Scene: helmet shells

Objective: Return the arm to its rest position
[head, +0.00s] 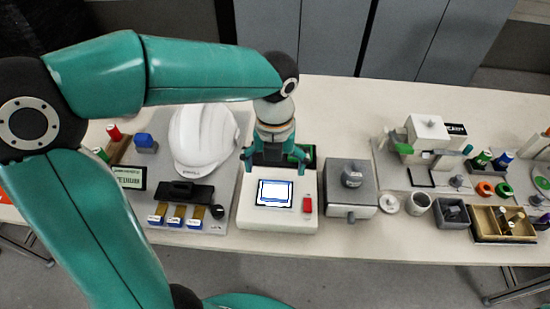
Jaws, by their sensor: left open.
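My left arm comes in from the left in the head view, teal with black joints, and bends over the table. My left gripper (275,158) points down above the back edge of a white device (240,212) with a lit screen. Its fingers are spread and I see nothing between them. A white helmet shell (203,140) sits left of the gripper on a grey board. My right gripper is not in view.
A grey box with a dark knob (352,175) stands right of the device. A white machine (428,135), small rings, cups and a divided tan tray (476,225) fill the right side. Blue-based blocks (176,216) and a black item (184,191) lie before the helmet. The back middle of the table is clear.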

